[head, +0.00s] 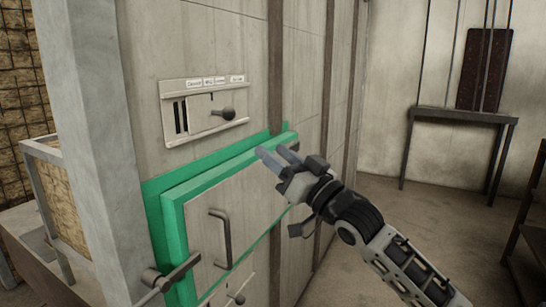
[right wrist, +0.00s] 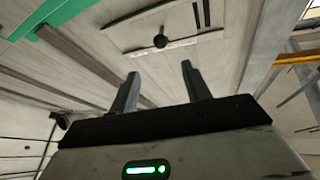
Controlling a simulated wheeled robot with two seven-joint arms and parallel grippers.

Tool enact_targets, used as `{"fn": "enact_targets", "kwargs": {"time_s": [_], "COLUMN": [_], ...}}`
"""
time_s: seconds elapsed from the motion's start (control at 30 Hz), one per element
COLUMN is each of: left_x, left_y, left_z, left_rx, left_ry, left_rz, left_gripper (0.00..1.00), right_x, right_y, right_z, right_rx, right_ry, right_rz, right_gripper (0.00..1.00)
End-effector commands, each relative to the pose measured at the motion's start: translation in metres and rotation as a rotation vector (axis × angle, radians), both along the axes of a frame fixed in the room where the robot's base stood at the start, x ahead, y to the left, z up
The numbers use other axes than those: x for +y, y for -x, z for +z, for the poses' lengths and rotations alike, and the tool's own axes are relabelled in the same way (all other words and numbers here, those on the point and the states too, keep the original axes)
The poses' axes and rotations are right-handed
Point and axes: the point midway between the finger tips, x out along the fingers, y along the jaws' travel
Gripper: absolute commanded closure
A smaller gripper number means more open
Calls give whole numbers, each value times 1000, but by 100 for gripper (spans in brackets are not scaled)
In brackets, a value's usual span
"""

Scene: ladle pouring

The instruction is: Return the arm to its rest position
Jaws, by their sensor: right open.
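My right gripper (head: 277,156) is open and empty in the head view, in front of the upper right part of a green-framed panel door. Its two fingers also show apart in the right wrist view (right wrist: 158,88), with nothing between them. My right arm reaches in from the lower right. The green frame (head: 174,226) surrounds the door (head: 205,247), which carries a vertical bar handle (head: 221,238). I cannot tell whether the fingers touch the frame; they look apart from the handle. My left gripper is not in view.
A slider plate with a dark knob (head: 228,113) sits above the door. A lever (head: 171,278) juts out at the door's lower left. A grey pillar (head: 88,120) stands at left. A narrow table (head: 462,115) stands by the back wall. The floor (head: 430,205) at right is mostly clear.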

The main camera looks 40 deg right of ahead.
Motion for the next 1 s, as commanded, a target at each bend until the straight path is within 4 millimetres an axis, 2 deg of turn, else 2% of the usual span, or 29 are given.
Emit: {"fn": "enact_targets", "kwargs": {"time_s": [0.27,0.37,0.47,0.57,0.6,0.67,0.7,0.8,0.9,1.0], "left_x": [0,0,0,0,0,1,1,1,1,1], "left_y": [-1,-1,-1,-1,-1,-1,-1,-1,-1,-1], "left_z": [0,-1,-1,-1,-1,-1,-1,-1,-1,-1], "left_rx": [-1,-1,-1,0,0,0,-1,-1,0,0], "left_ry": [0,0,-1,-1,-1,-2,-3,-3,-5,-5], "left_rz": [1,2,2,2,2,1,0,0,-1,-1], "left_gripper": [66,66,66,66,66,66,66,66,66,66], "right_x": [0,4,14,35,46,63,76,111,149,183], "right_y": [0,-2,-4,0,5,16,25,56,92,128], "right_z": [-1,-19,-63,-129,-159,-201,-227,-290,-341,-376], "right_rx": [3,38,124,259,319,407,465,605,730,830], "right_ry": [0,4,20,54,71,101,120,170,221,265], "right_rz": [0,-4,-13,-20,-19,-13,-6,22,62,107], "right_gripper": [52,52,52,52,52,52,52,52,52,52]}}
